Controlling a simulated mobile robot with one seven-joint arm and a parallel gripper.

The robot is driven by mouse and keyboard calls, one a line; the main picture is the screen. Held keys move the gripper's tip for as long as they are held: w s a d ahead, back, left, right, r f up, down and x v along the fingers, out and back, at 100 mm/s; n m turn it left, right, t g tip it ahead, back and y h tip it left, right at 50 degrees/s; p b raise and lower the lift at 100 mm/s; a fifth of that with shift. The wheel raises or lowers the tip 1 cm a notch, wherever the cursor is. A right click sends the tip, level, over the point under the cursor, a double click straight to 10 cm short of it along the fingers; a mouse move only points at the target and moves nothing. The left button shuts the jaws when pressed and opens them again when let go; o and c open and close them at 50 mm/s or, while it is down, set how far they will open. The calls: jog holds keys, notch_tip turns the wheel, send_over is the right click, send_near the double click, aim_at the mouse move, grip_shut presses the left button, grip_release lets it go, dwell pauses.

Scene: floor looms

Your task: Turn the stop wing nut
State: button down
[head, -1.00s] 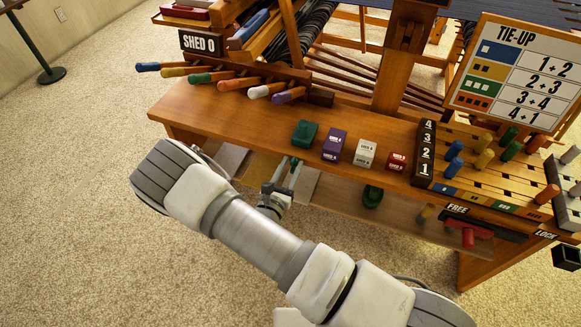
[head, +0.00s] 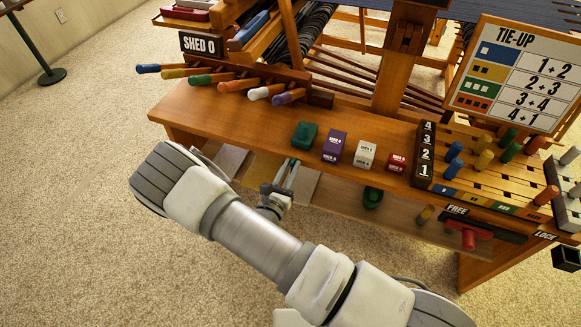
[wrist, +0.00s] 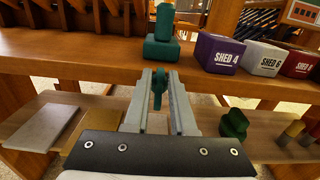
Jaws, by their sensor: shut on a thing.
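My gripper (head: 289,168) is at the front edge of the wooden bench, its fingers pointing towards the loom. In the wrist view, its two fingers (wrist: 159,92) are closed around a small upright dark green piece (wrist: 158,86), which looks like the stop wing nut. Just behind it, a green block (wrist: 161,50) with a rounded top piece sits on the bench top; it also shows in the head view (head: 305,135). The fingers hide part of the green piece, so its exact turn angle is hard to tell.
Purple (head: 334,146), white (head: 364,153) and red (head: 396,162) shed blocks stand right of the green block. Another green knob (head: 372,197) is on the lower shelf. A red handle (head: 468,238) lies near the FREE label. Coloured levers (head: 230,82) stick out at the upper left.

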jog(key=shift+s+a+f, duration=0.1)
jog(key=shift+f, duration=0.1)
jog(key=shift+a+f+n+p, duration=0.2)
jog(key=shift+n+p, duration=0.25)
jog(key=shift+n, duration=1.6)
jog(key=shift+a+f+n+p, duration=0.15)
jog(key=shift+n+p, duration=0.3)
jog(key=shift+n, duration=1.65)
jog(key=shift+a+f+n+p, duration=0.1)
jog(key=shift+f+n+p, duration=0.25)
jog(key=shift+n, duration=1.7)
jog(key=shift+d+r, duration=0.1)
jog(key=c, duration=0.9)
grip_release()
jog(key=shift+c, duration=0.2)
jog(key=shift+w+r, duration=0.1)
jog(key=shift+w, duration=0.1)
